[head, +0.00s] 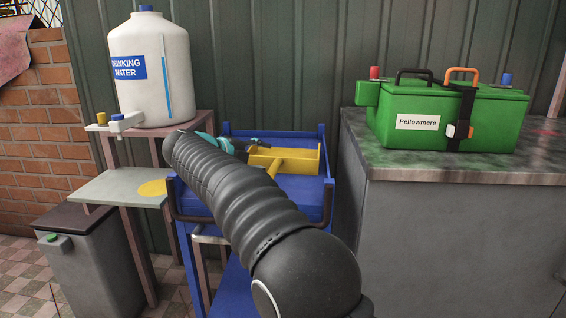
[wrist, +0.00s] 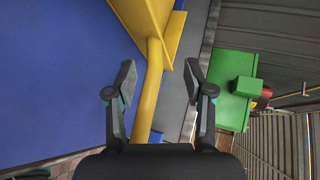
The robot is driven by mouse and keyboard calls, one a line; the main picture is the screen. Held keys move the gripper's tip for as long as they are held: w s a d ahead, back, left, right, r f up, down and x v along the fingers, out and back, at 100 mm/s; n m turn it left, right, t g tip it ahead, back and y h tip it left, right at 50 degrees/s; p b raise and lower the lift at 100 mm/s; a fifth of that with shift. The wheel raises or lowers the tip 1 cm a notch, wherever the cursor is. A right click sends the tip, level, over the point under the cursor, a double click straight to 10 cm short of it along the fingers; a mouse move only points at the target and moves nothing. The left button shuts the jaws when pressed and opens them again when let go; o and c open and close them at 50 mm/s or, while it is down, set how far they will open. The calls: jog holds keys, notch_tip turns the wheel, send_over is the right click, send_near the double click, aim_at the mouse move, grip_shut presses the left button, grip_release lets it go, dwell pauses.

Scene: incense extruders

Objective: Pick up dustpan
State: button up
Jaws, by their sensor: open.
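The dustpan (head: 302,160) is yellow, with a tray and a round handle, and lies on the blue cart top (head: 304,190). My arm hides part of it in the head view. In the wrist view the dustpan (wrist: 170,25) is at the top, and its handle (wrist: 151,88) runs down between my two fingers. My gripper (wrist: 160,76) is open, with one finger on each side of the handle and a visible gap to each. It cannot be told how far above the handle the fingers are.
The cart has a raised blue rim (head: 275,133). A white water tank (head: 150,70) stands on a stand at left, above a grey bin (head: 90,265). A green box (head: 450,115) sits on a grey counter (head: 460,240) at right. Bare cart top shows left of the handle in the wrist view.

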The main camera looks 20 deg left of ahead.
aim_at(275, 161)
jog(key=shift+f+b+x, duration=0.2)
jog(key=shift+x, duration=1.4)
jog(key=shift+f+b+x, duration=0.15)
jog(key=shift+x, duration=1.5)
jog(key=shift+s, duration=0.15)
grip_shut()
